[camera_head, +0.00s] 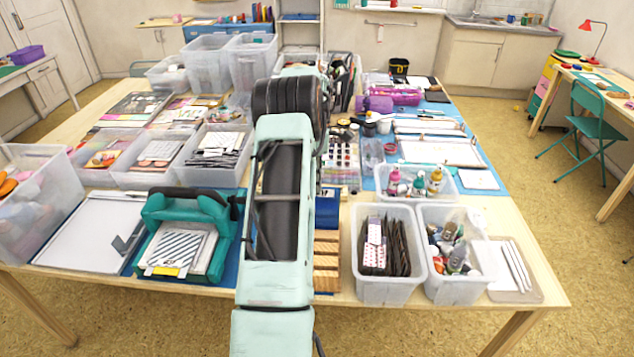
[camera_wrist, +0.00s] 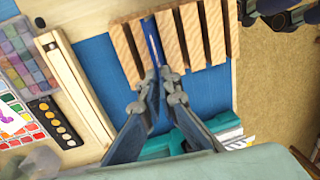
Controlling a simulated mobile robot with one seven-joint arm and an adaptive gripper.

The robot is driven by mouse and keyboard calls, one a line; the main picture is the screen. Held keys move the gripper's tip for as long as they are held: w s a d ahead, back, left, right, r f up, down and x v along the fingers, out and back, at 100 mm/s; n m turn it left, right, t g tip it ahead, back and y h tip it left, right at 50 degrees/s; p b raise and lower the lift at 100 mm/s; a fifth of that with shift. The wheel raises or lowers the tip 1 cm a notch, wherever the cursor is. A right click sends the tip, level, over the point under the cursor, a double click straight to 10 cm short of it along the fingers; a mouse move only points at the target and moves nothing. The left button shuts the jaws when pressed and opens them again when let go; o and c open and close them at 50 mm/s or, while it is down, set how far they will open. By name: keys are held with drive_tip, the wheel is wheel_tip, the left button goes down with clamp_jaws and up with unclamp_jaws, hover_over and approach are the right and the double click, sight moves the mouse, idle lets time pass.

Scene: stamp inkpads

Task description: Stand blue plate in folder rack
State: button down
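The folder rack (camera_wrist: 192,36) is a row of several upright wooden slats with narrow slots. It lies at the top of the wrist view and also shows in the head view (camera_head: 326,268), right of my arm. The blue plate (camera_wrist: 152,42) is seen nearly edge-on as a thin strip between two slats towards the rack's left end. My gripper (camera_wrist: 161,78) is at the near end of this strip, with its fingertips close together on either side of it. It looks shut on the plate. How deep the plate sits in the slot is unclear. My arm hides the gripper in the head view.
A blue mat (camera_wrist: 100,58) lies beside the rack. A long wooden box (camera_wrist: 75,85) and a paint set (camera_wrist: 52,120) are at the left. A clear bin (camera_head: 384,291) stands right of the rack, and a teal-framed stamp device (camera_head: 185,238) stands left of my arm.

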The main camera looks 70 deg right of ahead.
drive_tip(key=c, duration=2.1)
unclamp_jaws()
drive_tip(key=shift+r, duration=0.15)
drive_tip(key=r+p, duration=0.2)
drive_tip(key=r, duration=0.1)
drive_tip(key=r+p, duration=0.1)
drive_tip(key=p, duration=0.1)
drive_tip(key=shift+w+d+r, duration=0.1)
drive_tip(key=shift+d+r, duration=0.2)
drive_tip(key=shift+r, duration=0.05)
drive_tip(key=r, duration=0.4)
drive_tip(key=d+r, duration=0.1)
drive_tip(key=r, duration=0.7)
drive_tip(key=shift+w+d, duration=0.25)
drive_tip(key=shift+d, duration=0.1)
